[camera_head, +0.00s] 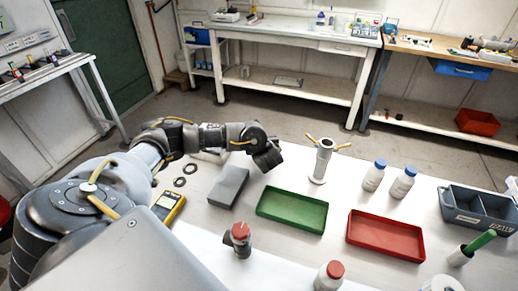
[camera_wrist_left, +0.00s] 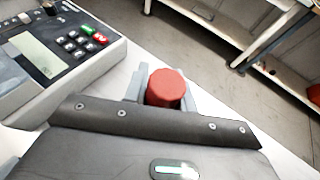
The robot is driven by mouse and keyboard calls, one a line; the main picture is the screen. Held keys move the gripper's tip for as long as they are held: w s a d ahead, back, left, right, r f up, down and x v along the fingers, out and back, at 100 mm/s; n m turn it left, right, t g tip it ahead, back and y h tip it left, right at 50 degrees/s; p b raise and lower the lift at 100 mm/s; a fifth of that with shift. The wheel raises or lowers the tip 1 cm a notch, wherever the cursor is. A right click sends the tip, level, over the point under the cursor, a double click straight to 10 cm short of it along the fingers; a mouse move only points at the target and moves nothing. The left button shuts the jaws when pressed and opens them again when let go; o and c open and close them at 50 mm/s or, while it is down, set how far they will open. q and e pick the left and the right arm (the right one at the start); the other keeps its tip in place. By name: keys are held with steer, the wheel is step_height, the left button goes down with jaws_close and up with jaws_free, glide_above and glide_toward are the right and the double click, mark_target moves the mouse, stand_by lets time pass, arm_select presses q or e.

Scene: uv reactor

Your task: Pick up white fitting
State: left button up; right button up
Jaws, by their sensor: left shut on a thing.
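A white upright fitting (camera_head: 322,163) with a round foot and yellow side levers stands on the white table in the head view. My left gripper (camera_head: 270,160) is to the left of it and apart from it, above the table. In the left wrist view my left gripper (camera_wrist_left: 165,92) is shut on a red-topped piece (camera_wrist_left: 167,86), held between the grey fingers. The lower part of this piece is hidden, so I cannot tell whether it is a white fitting. The head view does not show it in the jaws. My right gripper is not in view.
A grey block (camera_head: 229,185), a green tray (camera_head: 293,228) and a red tray (camera_head: 382,255) lie nearby. Two blue-capped bottles (camera_head: 388,180) stand right of the fitting. A red-topped grey piece (camera_head: 238,240) stands in front. A keypad device (camera_wrist_left: 60,55) is close by in the wrist view.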

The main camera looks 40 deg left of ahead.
arm_select(q)
steer(key=shift+r, duration=0.15)
steer(key=shift+r, duration=0.2)
step_height(320, 180, up, 3)
steer(key=shift+f+p, duration=0.2)
steer(key=shift+p, duration=0.7)
steer(key=r+p, duration=0.1)
steer(key=s+d+r+p, duration=0.1)
steer(key=d+r+p, duration=0.1)
steer(key=shift+s+r, duration=0.1)
steer(key=shift+s, duration=0.3)
steer(key=a+r+p+v, duration=0.1)
steer(key=r+p+v, duration=0.1)
steer(key=p+v, duration=0.8)
steer(key=v, duration=0.3)
